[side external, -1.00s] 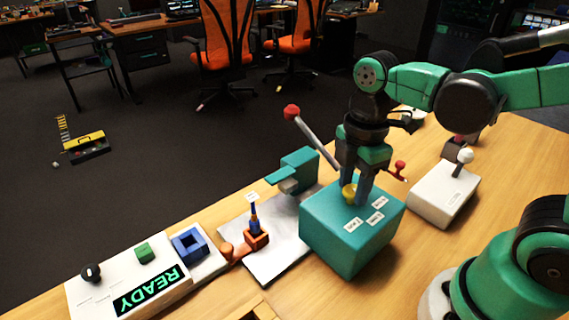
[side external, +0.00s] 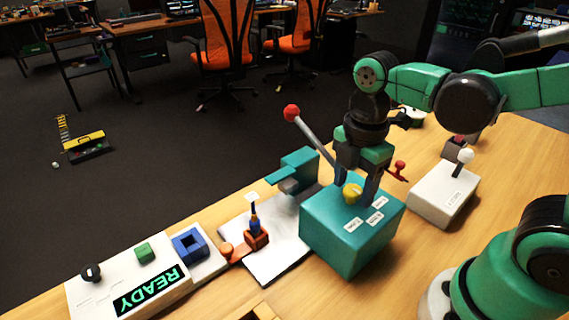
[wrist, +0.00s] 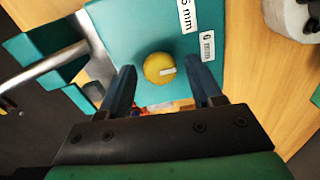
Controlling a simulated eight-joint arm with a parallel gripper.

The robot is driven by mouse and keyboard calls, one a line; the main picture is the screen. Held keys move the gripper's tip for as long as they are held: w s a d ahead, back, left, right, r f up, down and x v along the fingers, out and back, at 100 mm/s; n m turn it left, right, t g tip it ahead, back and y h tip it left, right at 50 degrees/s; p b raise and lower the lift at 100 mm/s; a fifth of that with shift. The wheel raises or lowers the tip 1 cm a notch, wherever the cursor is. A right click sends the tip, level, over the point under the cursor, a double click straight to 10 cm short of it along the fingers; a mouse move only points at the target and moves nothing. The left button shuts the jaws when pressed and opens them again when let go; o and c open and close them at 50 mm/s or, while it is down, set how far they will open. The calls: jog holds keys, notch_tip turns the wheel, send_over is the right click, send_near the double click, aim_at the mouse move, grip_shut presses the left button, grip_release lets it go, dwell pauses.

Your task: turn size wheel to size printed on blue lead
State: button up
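The size wheel is a yellow knob (side external: 352,193) on top of a teal box (side external: 345,240) with several white size labels. It also shows in the wrist view (wrist: 158,68), its pale pointer mark pointing right, below the label that seems to read 6 mm (wrist: 207,46). My gripper (side external: 354,197) is open above the box, its two dark fingers apart on either side of the knob, not touching it. In the wrist view the gripper (wrist: 163,85) is empty. The blue lead (side external: 254,217) stands upright in an orange holder; its white tag (side external: 252,197) is too small to read.
A red-knobbed lever (side external: 292,112) rises left of my gripper beside the teal crimping block (side external: 300,165). A white panel with a READY display (side external: 150,291) and blue square socket (side external: 190,245) lies at front left. A white joystick box (side external: 444,195) stands right.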

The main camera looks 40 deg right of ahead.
aim_at(348, 186)
jog(key=shift+o, duration=0.2)
jog(key=shift+r, duration=2.85)
jog(key=shift+w+f+m+t, duration=0.1)
jog(key=shift+f+m+t, duration=0.2)
jog(key=shift+m, duration=0.5)
jog(key=m, duration=0.1)
jog(key=m+t, duration=0.1)
jog(key=m, duration=0.1)
jog(key=w+f+m+t, duration=0.1)
jog(key=m, duration=0.1)
jog(key=shift+d, duration=0.3)
jog(key=m, duration=0.1)
jog(key=m+t, duration=0.1)
jog(key=m, duration=0.1)
jog(key=shift+w+d+f+t, duration=0.15)
jog(key=shift+w+f+t, duration=0.15)
jog(key=m, duration=0.1)
jog(key=m+t, duration=0.1)
jog(key=m, duration=0.1)
jog(key=shift+w+d+f, duration=0.1)
jog(key=shift+w+f, duration=0.05)
jog(key=shift+w, duration=0.15)
jog(key=m+t, duration=0.1)
jog(key=m, duration=0.1)
jog(key=m+t, duration=0.1)
jog(key=m, duration=0.1)
jog(key=shift+w+d+f, duration=0.1)
jog(key=shift+w+d, duration=0.1)
jog(key=shift+w, duration=0.2)
